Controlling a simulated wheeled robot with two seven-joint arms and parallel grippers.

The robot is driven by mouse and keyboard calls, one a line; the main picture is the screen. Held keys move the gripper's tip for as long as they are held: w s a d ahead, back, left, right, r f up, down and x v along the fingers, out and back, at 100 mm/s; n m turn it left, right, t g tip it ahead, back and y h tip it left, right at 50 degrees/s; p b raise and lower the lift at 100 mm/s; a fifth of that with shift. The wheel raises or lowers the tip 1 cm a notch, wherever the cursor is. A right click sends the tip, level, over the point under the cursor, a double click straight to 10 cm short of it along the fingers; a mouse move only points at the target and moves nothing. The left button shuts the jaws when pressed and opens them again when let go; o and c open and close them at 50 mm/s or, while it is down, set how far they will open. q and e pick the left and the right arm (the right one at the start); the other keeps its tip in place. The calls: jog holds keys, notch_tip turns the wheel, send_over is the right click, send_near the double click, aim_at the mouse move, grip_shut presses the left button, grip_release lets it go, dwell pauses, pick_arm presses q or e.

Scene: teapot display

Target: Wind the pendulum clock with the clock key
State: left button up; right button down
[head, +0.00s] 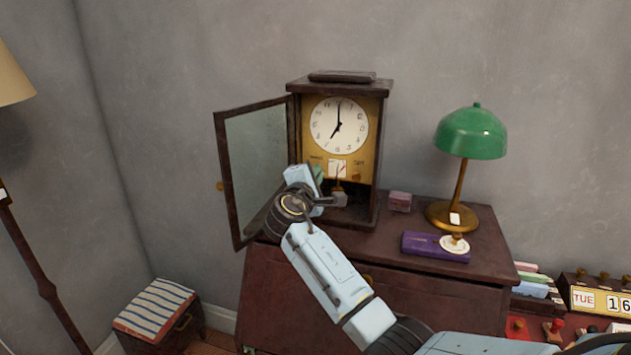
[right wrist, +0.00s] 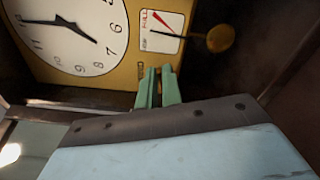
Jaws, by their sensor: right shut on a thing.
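The pendulum clock (head: 341,125) stands upright on the cabinet, its glass door (head: 262,150) swung open to the left. Its white dial shows about seven o'clock; it also fills the upper left of the right wrist view (right wrist: 70,35). My right gripper (head: 319,172) reaches into the open case at the lower left of the dial. Its green fingers (right wrist: 158,72) are shut at the brass plate, on what seems to be the clock key, which they hide. My left gripper is out of view.
A green lamp (head: 470,132) stands on the cabinet (head: 480,218) right of the clock. A purple case (head: 420,244) with a round white tag (head: 454,243) and a small pinkish box (head: 400,201) lie nearby. A striped stool (head: 157,308) is at lower left.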

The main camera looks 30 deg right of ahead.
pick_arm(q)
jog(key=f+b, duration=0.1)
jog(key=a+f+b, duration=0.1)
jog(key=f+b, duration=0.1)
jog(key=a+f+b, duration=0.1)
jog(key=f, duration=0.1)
pick_arm(e)
jog(key=m, duration=0.6)
jog(key=shift+f, duration=0.35)
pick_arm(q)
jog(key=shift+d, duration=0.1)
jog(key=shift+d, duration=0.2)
pick_arm(e)
jog(key=c, duration=1.6)
grip_release()
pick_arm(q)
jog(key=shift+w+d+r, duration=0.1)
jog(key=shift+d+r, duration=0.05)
pick_arm(e)
jog(key=v, duration=1.3)
jog(key=shift+s+a, duration=0.15)
jog(key=shift+s, duration=0.05)
